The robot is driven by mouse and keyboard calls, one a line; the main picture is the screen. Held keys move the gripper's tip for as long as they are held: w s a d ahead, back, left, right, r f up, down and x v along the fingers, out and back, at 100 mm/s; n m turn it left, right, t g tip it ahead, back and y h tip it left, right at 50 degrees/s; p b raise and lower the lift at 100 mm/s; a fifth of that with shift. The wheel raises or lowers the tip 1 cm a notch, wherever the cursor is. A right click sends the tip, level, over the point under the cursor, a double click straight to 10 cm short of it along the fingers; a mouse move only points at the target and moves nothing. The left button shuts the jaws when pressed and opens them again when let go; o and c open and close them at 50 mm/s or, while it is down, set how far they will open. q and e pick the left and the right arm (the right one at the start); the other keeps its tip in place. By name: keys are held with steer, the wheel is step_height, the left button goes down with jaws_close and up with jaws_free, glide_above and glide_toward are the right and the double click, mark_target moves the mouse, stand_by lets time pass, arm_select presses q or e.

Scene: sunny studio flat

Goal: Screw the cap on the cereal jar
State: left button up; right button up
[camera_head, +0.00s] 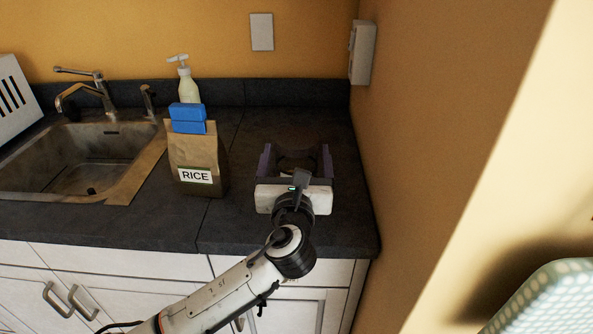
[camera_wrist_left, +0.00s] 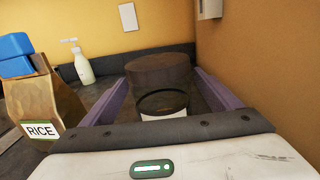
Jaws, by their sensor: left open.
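My left gripper (camera_head: 297,154) is over the right part of the dark counter, its two purple fingers spread wide and pointing to the back wall. Between the fingers, in the left wrist view, stands a dark brown round thing (camera_wrist_left: 160,72) with a flat top and a pale part low down. It looks like the cereal jar, but I cannot tell jar from cap. A gap shows between it and the fingers. In the head view my gripper body hides most of it. My right gripper is in neither view.
A rice bag (camera_head: 197,150) with a blue clip (camera_head: 188,112) stands left of my gripper, before a soap pump bottle (camera_head: 187,85). The sink (camera_head: 75,160) is further left. A wall (camera_head: 430,120) closes the counter's right side. Clear counter lies between bag and gripper.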

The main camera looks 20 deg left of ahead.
arm_select(q)
steer(key=shift+w, duration=0.2)
steer(key=x, duration=0.5)
stand_by(0.4)
steer(key=c, duration=1.8)
steer(key=shift+r, duration=0.15)
step_height(320, 180, up, 10)
steer(key=shift+f+p, duration=0.1)
steer(key=shift+p, duration=0.55)
